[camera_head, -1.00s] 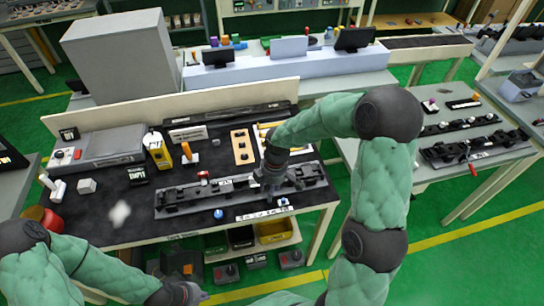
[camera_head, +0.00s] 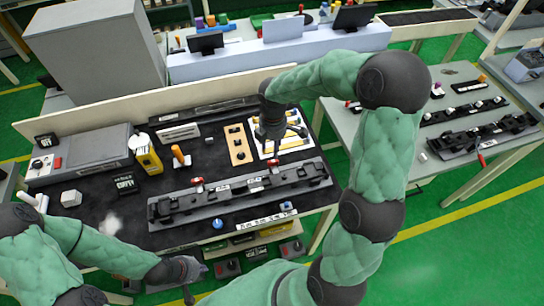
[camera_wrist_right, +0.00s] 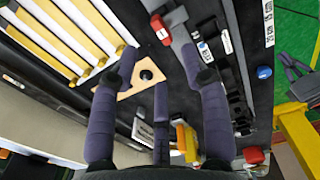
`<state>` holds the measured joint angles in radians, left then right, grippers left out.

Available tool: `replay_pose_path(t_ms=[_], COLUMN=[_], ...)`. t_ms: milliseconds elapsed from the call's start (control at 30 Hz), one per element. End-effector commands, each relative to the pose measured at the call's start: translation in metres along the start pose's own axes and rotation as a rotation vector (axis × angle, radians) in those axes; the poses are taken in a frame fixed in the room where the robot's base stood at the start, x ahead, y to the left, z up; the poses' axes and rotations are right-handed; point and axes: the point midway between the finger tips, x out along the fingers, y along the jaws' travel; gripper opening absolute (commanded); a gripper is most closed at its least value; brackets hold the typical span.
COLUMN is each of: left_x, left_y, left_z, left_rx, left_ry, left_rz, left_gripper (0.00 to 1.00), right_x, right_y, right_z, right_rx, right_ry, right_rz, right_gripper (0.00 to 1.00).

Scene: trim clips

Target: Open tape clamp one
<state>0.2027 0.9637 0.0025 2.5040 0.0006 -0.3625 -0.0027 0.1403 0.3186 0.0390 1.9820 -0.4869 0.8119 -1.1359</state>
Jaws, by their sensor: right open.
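A long dark fixture (camera_head: 235,201) lies along the front of the black bench top. Two small clamps with red parts show at its back edge, a left one (camera_head: 197,184) and a right one (camera_head: 273,166). I cannot tell which is clamp one, or how far each is open. My right gripper (camera_head: 268,143) is open and empty, above the white tray just behind the right clamp. In the right wrist view, the right clamp (camera_wrist_right: 161,29) lies beyond the spread fingers (camera_wrist_right: 165,75). My left gripper (camera_head: 188,278) hangs at the bench's front; its jaws are unclear.
A white tray with yellow strips (camera_head: 290,142) and a wooden board with black knobs (camera_head: 238,146) lie behind the fixture. A yellow bottle (camera_head: 148,160) and an orange-handled tool (camera_head: 180,156) stand left of them. A blue knob (camera_head: 217,223) is in front.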

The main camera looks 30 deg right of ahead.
Motion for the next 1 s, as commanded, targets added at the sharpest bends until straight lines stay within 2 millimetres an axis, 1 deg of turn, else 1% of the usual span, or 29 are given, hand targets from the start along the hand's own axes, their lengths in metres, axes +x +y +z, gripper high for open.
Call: replay_pose_path(t_ms=[33, 200, 400, 600, 867, 900, 967, 1000], left_x=[0.003, 0.008, 0.012, 0.014, 0.014, 0.014, 0.014, 0.014], left_y=[-0.001, -0.003, -0.004, -0.005, -0.005, -0.005, -0.005, -0.005], left_z=[0.000, -0.001, -0.001, -0.001, -0.001, -0.001, -0.001, -0.001], left_rx=[0.000, 0.000, 0.000, 0.000, 0.000, 0.000, 0.000, 0.000], left_ry=[0.000, 0.001, 0.001, 0.001, 0.001, 0.001, 0.001, 0.001], left_rz=[0.000, 0.000, 0.000, 0.000, 0.000, 0.000, 0.000, 0.000], left_gripper=[0.00, 0.00, 0.00, 0.00, 0.00, 0.00, 0.00, 0.00], right_x=[0.012, 0.043, 0.070, 0.081, 0.082, 0.082, 0.082, 0.082], right_y=[-0.001, -0.001, -0.001, -0.001, 0.000, 0.000, 0.000, 0.000], right_z=[0.000, 0.000, 0.000, 0.000, 0.000, 0.000, 0.000, 0.000], right_rx=[0.000, 0.000, 0.000, 0.002, 0.001, 0.001, 0.001, 0.001], right_ry=[-0.001, -0.001, -0.001, 0.000, 0.000, 0.000, 0.000, 0.000], right_rz=[-0.004, -0.005, -0.002, -0.001, 0.000, 0.000, -0.001, -0.001], right_gripper=[0.46, 0.46, 0.46, 0.46, 0.46, 0.44, 0.27, 0.15])
